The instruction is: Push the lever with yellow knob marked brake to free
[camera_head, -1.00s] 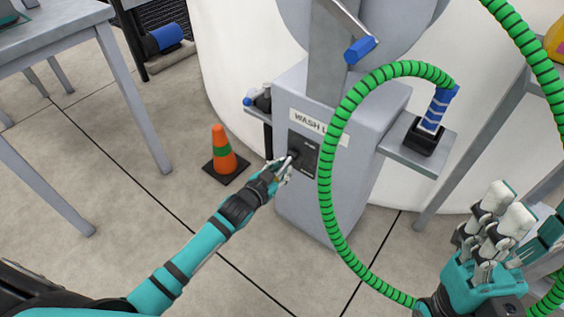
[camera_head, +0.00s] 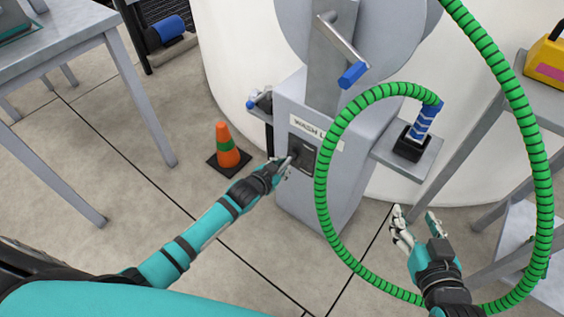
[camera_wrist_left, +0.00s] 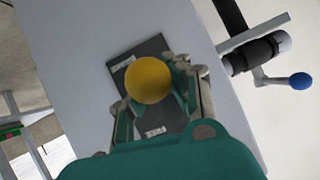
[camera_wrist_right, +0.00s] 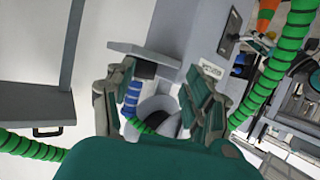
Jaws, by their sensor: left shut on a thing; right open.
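The lever's yellow knob (camera_wrist_left: 149,79) sits between the fingers of my left gripper (camera_wrist_left: 158,98) in the left wrist view. Behind it is a dark plate (camera_wrist_left: 155,50) with small white labels that I cannot read. In the head view my left gripper (camera_head: 282,166) is shut at the dark panel (camera_head: 303,152) on the grey pedestal, and it hides the knob there. The lever's shaft is hidden. My right gripper (camera_head: 417,222) is open and empty, right of the pedestal and inside the green hose loop. It also shows in the right wrist view (camera_wrist_right: 163,100).
A green hose (camera_head: 322,190) loops in front of the pedestal (camera_head: 325,200). A blue-striped nozzle (camera_head: 424,122) stands on the right side shelf (camera_head: 410,165). A blue-ended crank (camera_head: 352,75) juts out above. An orange cone (camera_head: 227,145) stands on the floor to the left.

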